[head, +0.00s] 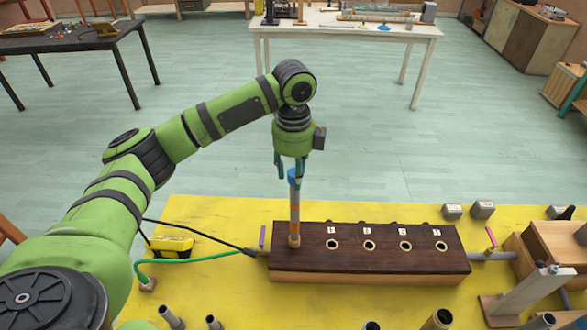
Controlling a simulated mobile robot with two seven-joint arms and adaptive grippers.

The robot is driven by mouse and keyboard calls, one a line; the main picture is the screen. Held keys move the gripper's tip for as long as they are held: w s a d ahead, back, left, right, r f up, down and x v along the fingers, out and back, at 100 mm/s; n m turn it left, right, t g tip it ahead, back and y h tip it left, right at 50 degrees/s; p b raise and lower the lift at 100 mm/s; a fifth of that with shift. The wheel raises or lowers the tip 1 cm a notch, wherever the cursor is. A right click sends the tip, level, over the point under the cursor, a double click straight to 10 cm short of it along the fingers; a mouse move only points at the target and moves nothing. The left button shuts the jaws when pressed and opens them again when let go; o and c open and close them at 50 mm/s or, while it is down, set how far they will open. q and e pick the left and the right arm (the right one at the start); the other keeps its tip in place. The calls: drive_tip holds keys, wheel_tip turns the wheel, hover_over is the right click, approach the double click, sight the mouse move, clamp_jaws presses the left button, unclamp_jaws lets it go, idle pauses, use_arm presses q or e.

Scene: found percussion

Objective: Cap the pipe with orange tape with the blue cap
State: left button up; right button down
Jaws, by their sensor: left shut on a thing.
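The pipe with orange tape (295,215) stands upright at the left end of a dark wooden block (350,262), its lower end at the block's top. The blue cap (294,175) is at the pipe's upper end, between the fingertips of my left gripper (292,172). The left gripper points down and is shut on the cap. The cap looks in line with the pipe and touching it, but I cannot tell how far it is seated. My right gripper is not in view.
The block has several labelled open holes (369,245) to the right of the pipe. A green hose (200,258) and a yellow-black item (172,246) lie at left on the yellow mat (215,212). Short pipes (438,320) stand in front. A wooden box (555,240) is at right.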

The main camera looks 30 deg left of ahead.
sight(293, 173)
use_arm(q)
drive_tip(key=shift+p, duration=0.3)
idle(1.0)
drive_tip(key=shift+s+f, duration=0.1)
drive_tip(key=shift+f, duration=1.55)
drive_tip(key=o, duration=0.8)
drive_tip(key=shift+o, duration=0.2)
wheel_tip(293, 173, up, 12)
idle(0.4)
